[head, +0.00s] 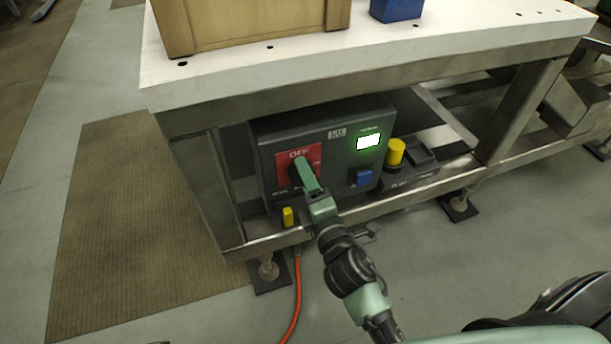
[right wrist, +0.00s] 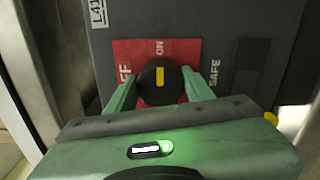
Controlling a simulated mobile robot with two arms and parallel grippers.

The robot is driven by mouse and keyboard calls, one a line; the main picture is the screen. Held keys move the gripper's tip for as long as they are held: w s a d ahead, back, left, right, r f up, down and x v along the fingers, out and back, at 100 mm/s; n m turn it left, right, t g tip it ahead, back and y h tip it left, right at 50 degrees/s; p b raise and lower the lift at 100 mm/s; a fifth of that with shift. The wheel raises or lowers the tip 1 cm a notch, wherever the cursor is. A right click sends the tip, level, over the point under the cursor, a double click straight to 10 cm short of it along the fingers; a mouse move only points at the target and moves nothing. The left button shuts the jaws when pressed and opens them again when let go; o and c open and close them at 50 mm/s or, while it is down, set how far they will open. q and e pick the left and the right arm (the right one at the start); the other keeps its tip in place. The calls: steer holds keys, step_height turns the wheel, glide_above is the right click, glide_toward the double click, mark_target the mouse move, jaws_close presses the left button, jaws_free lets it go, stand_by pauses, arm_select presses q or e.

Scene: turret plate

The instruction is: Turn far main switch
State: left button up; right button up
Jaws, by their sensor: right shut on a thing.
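The main switch is a round black knob (right wrist: 160,82) on a red plate (right wrist: 190,50), on the front of a dark grey box (head: 330,130) under the workbench. The plate reads OFF at the top in the head view. In the right wrist view the knob's yellow mark stands upright in the picture, roughly toward the ON label. My right gripper (head: 304,176) is at the knob, its green fingers on both sides of it, shut on it. The gripper also shows in the right wrist view (right wrist: 160,90). My left gripper is not in view.
The white bench top (head: 450,35) overhangs the box, with metal legs on both sides. An orange cable (head: 297,290) runs down to the floor.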

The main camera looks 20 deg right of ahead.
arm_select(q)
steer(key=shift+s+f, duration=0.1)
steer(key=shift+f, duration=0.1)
arm_select(e)
steer(key=o, duration=1.4)
steer(key=shift+c, duration=0.2)
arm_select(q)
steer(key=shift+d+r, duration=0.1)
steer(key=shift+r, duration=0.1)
arm_select(e)
steer(key=shift+s, duration=0.1)
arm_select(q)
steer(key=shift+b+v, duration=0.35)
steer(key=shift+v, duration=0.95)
arm_select(e)
steer(key=s, duration=0.7)
steer(key=shift+s+d, duration=0.15)
steer(key=shift+s, duration=0.2)
